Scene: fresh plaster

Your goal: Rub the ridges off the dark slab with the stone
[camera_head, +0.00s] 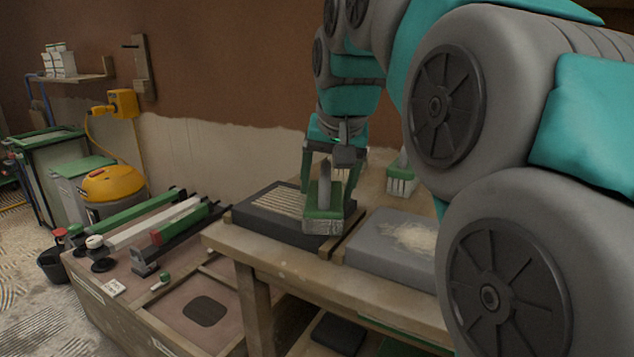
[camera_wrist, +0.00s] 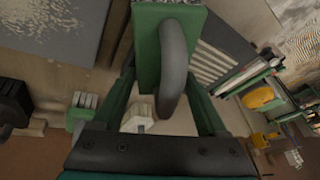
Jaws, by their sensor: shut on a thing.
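The dark slab (camera_head: 262,219) lies on the wooden bench, with pale ridges (camera_head: 284,200) running across its top. It also shows in the wrist view (camera_wrist: 228,40), partly behind the stone. The stone (camera_head: 322,225) is a pale grey block under a green plate with a dark loop handle; its green top fills the upper middle of the wrist view (camera_wrist: 147,47). My gripper (camera_head: 324,180) is shut on the stone's handle. The stone is at the slab's right end; I cannot tell whether it touches the surface.
A lighter grey slab (camera_head: 375,254) with a pale rough patch lies to the right, past a wooden strip (camera_head: 349,238). A green-backed brush-like block (camera_head: 402,178) stands behind. A lower crate (camera_head: 150,318) with long tools is at left.

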